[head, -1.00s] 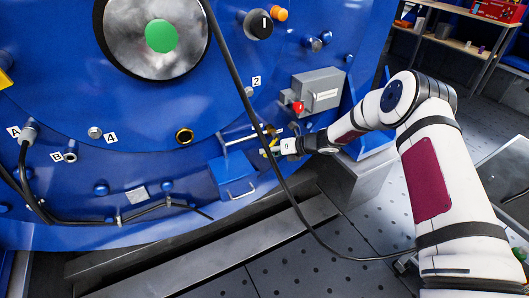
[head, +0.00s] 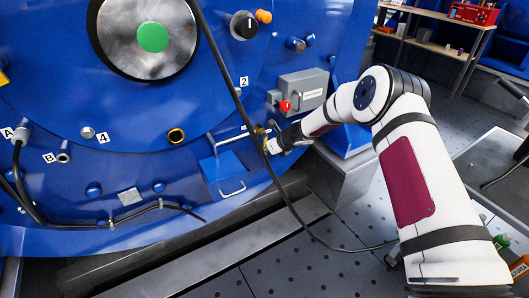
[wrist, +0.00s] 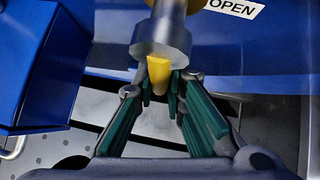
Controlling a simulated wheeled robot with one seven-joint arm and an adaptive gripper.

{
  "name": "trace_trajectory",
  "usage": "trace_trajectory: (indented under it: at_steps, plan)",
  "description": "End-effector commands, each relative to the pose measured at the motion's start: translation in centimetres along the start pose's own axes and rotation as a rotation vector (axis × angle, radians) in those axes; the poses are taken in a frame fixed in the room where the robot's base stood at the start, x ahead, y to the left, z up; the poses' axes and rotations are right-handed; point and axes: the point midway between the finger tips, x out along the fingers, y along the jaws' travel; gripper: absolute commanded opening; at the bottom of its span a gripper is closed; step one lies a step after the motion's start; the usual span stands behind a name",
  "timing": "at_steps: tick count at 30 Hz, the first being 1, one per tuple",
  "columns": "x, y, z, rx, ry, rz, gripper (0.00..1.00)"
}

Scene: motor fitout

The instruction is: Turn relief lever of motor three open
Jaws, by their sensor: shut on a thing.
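The yellow relief lever (wrist: 158,76) hangs below a grey round fitting (wrist: 162,38) in the wrist view. My gripper (wrist: 161,92) is shut on the lever, with a green-padded finger on each side of its lower end. In the head view my gripper (head: 272,145) is at the blue motor housing (head: 110,165), below the grey box with the red knob. The lever is small there and mostly hidden by the gripper and a black cable. An "OPEN" label (wrist: 232,7) is at the top right of the wrist view.
A black cable (head: 262,160) hangs across the front of my gripper in the head view. A grey box (head: 303,91) with a red knob (head: 285,106) is just above it. A blue box with a handle (head: 223,172) is to its left. Perforated floor (head: 315,262) lies below.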

Motion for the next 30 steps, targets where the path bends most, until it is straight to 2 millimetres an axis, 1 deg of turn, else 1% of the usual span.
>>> trace_trajectory:
  at_steps: [1, 12, 13, 14, 15, 25, 28, 30]
  plan:
    - [-0.1, -0.2, -0.1, -0.002, 0.001, -0.006, 0.0]
    - [-0.1, -0.3, -0.1, -0.005, 0.002, -0.009, 0.0]
    - [-0.1, -0.3, -0.1, -0.005, 0.002, -0.009, 0.16]
    - [-0.1, -0.3, -0.1, -0.005, 0.002, -0.009, 0.23]
    - [-0.1, -0.3, -0.1, -0.004, 0.002, -0.008, 0.32]
    - [-0.1, -0.1, 0.0, -0.004, 0.001, -0.005, 0.32]
    - [-0.8, -0.2, -0.1, 0.0, 0.001, -0.006, 0.32]
    - [-1.8, -0.3, 0.0, 0.0, 0.001, -0.007, 0.32]
